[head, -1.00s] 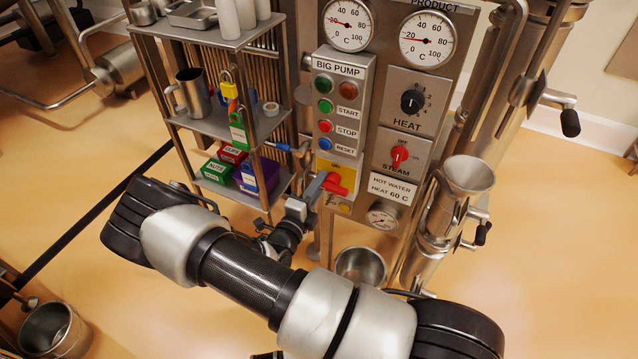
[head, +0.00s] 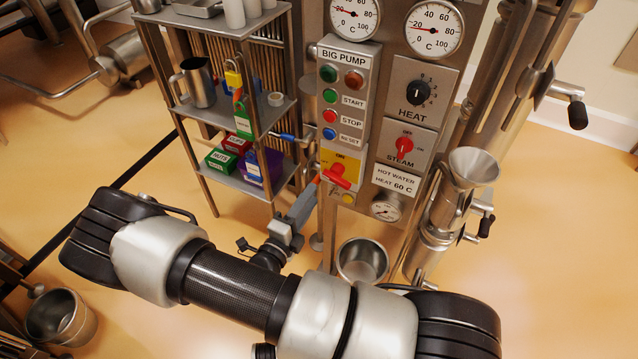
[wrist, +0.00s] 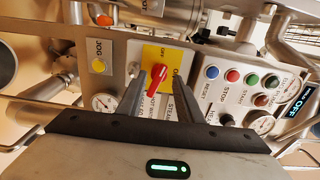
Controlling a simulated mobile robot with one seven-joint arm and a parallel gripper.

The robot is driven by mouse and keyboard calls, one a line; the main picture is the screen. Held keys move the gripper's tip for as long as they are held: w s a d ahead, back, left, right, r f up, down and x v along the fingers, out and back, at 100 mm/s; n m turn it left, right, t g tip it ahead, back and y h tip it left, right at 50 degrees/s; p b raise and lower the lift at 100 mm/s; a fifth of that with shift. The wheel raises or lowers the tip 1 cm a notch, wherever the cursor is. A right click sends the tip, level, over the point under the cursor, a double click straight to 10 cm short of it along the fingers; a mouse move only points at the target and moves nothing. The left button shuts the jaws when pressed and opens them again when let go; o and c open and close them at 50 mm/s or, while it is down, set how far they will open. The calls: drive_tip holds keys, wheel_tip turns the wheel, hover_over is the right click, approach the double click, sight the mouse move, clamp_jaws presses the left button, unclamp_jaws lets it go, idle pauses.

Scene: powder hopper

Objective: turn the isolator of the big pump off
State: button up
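The big pump's isolator is a red handle (head: 338,177) on a yellow plate (head: 350,163), low on the BIG PUMP panel. In the wrist view the red handle (wrist: 150,82) slants across its yellow plate (wrist: 155,52), marked OFF and ON. My gripper (head: 310,193) is just below and left of the handle, pointing up at it. In the wrist view my gripper (wrist: 158,80) has its two fingers apart. The handle shows in the gap, nearer the left finger. Whether the fingertips reach past the handle or touch it I cannot tell.
Above the isolator are green, red and blue buttons. A HEAT knob (head: 419,92) and red STEAM knob (head: 404,148) sit to the right. A shelf rack (head: 238,118) stands close on the left. A display (wrist: 295,110) in the wrist view reads OFF.

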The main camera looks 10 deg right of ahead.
drive_tip(key=v, duration=0.8)
